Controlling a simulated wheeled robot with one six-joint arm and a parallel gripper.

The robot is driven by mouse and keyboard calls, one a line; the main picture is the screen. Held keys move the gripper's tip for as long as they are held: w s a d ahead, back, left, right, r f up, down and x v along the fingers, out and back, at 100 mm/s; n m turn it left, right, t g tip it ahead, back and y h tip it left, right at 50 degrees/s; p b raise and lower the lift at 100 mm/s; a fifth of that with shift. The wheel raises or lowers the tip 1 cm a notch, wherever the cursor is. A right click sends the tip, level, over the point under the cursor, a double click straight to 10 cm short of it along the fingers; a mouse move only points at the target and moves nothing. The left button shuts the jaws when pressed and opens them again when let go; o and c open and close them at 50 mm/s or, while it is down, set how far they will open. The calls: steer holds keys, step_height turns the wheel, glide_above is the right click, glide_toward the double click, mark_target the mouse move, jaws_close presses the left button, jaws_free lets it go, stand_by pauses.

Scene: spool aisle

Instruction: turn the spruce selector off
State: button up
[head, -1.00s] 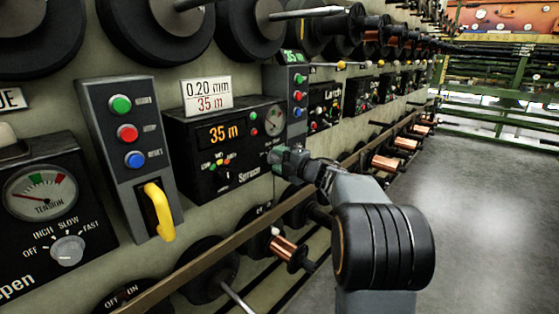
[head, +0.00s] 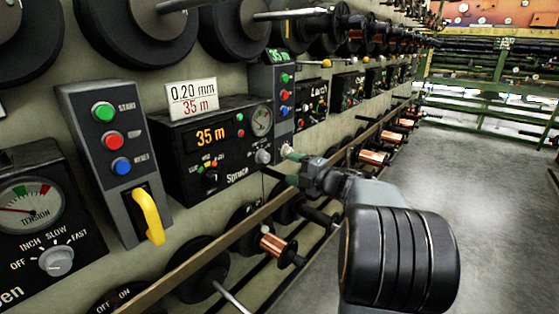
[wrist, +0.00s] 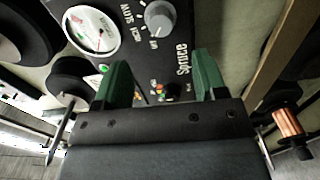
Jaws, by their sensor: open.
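The Spruce panel (head: 165,165) is a black box on the wall at centre left in the head view. Its selector (head: 263,156) is a small grey knob at the lower right of its face, below the gauge. In the wrist view the selector (wrist: 160,17) shows at the top, with INCH, SLOW and OFF marks around it; I cannot tell its setting for sure. My gripper (head: 285,166) is just right of the selector in the head view, apart from it. In the wrist view my gripper (wrist: 163,78) has its green fingers spread, with nothing between them.
A grey button box (head: 283,80) stands right of the panel, and another (head: 110,105) with a yellow lever (head: 148,216) stands left. A long rail (head: 215,245) runs below, with copper spools (head: 273,245) under it. The aisle floor (head: 475,190) on the right is clear.

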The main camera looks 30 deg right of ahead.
steer(key=shift+p+v, duration=0.3)
steer(key=shift+v, duration=1.65)
steer(key=a+r+m+g+h+p, duration=0.1)
steer(key=a+r+m+h+p, duration=0.2)
steer(key=r+m+h+p, duration=1.05)
steer(key=s+a+r+m+g+y+p, duration=0.3)
steer(key=s+a+m+g+p, duration=0.1)
steer(key=s+a+p, duration=0.3)
steer(key=s+a+r+m+g+y+p, duration=0.3)
steer(key=s+a+g+p, duration=0.4)
steer(key=s+p, duration=0.3)
steer(key=a+m+p, duration=0.1)
steer(key=p, duration=0.1)
steer(key=shift+a+m+g+p, duration=0.15)
steer(key=shift+m+g+p, duration=0.15)
steer(key=shift+m, duration=0.05)
steer(key=shift+s, duration=0.15)
